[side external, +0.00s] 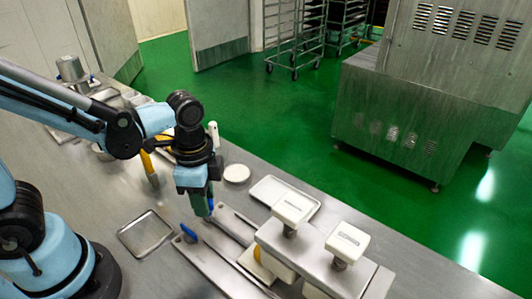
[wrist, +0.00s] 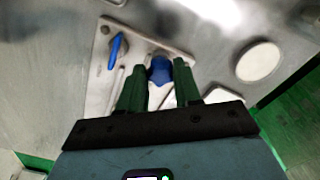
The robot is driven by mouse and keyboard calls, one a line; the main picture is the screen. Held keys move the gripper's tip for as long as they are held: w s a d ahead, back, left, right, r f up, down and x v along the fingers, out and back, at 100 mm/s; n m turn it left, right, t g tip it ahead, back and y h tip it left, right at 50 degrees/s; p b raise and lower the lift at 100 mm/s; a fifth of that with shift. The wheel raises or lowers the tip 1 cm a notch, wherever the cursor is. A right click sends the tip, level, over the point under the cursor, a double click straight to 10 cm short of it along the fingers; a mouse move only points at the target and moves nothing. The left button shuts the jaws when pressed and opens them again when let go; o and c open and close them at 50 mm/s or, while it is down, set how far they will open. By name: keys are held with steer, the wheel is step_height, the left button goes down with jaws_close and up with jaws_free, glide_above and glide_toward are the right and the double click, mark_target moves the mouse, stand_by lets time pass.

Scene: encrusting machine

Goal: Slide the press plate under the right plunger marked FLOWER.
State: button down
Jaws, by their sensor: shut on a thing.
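My gripper (side external: 207,207) points down over the steel table, with green fingers, shut on a blue knob. In the wrist view, the gripper (wrist: 156,76) has this blue knob (wrist: 160,70) between its fingertips. A second blue knob (side external: 188,231) stands free beside it; it also shows in the wrist view (wrist: 117,48). The press plate is mostly hidden.
An empty metal tray (side external: 146,234) lies left of the fixture, and another tray (side external: 284,196) lies behind it. A round white disc (side external: 236,173) is near the table's far edge. A yellow piece (side external: 257,253) shows beside the plungers. Yellow-handled tools (side external: 148,163) lie behind my arm.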

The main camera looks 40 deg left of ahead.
mark_target(222, 226)
steer(key=d, duration=0.4)
steer(key=shift+w+d, duration=0.1)
steer(key=shift+d, duration=0.25)
steer(key=c, duration=0.8)
jaws_free()
steer(key=shift+r, duration=6.05)
steer(key=shift+a, duration=0.1)
